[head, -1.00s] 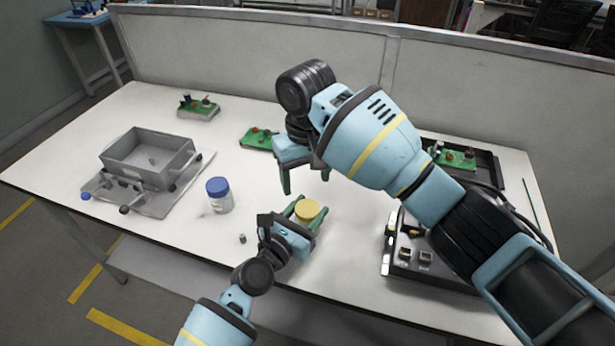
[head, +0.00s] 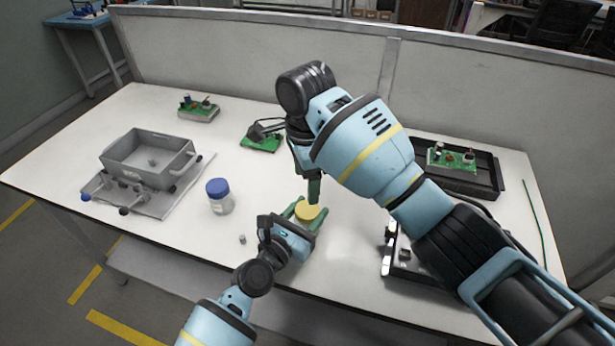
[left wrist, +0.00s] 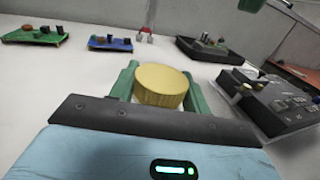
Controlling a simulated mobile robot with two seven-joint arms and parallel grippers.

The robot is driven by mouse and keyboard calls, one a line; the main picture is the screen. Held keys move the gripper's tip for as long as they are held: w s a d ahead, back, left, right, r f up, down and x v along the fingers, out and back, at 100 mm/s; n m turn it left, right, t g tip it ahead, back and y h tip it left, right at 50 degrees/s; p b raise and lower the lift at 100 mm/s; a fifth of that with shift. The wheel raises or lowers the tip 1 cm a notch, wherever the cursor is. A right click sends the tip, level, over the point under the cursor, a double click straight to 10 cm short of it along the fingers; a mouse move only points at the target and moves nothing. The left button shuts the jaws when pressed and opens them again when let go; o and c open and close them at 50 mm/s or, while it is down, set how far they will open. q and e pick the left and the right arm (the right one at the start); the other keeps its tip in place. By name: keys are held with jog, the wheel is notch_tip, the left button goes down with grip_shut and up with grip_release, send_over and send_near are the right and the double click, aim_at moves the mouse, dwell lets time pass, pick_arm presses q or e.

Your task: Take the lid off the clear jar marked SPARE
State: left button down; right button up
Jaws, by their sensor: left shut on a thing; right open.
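A jar with a yellow lid (head: 307,212) stands on the table, its body mostly hidden by my left gripper (head: 303,214). The yellow lid also shows in the left wrist view (left wrist: 160,86), between the green fingers. My left gripper is shut on this jar from its sides. My right gripper (head: 314,188) is open, fingers pointing down, close above the yellow lid; in the head view one finger hides the other. A clear jar with a blue lid (head: 219,196) stands apart to the left. I cannot read a SPARE marking on either jar.
A grey bin (head: 150,158) sits on a grey plate at the left. Green circuit boards (head: 199,109) lie at the back. A black tray (head: 480,185) and a dark fixture (head: 405,262) stand at the right. The table between the blue-lidded jar and the bin is mostly clear.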

aim_at(307, 209)
jog(key=m, duration=0.6)
jog(key=shift+m, duration=0.4)
jog(key=m, duration=0.5)
jog(key=shift+d+f, duration=0.1)
jog(key=shift+d, duration=0.05)
jog(key=shift+f, duration=0.15)
jog(key=shift+s+f, duration=0.1)
jog(key=shift+f, duration=3.75)
jog(key=c, duration=1)
jog(key=n, duration=0.4)
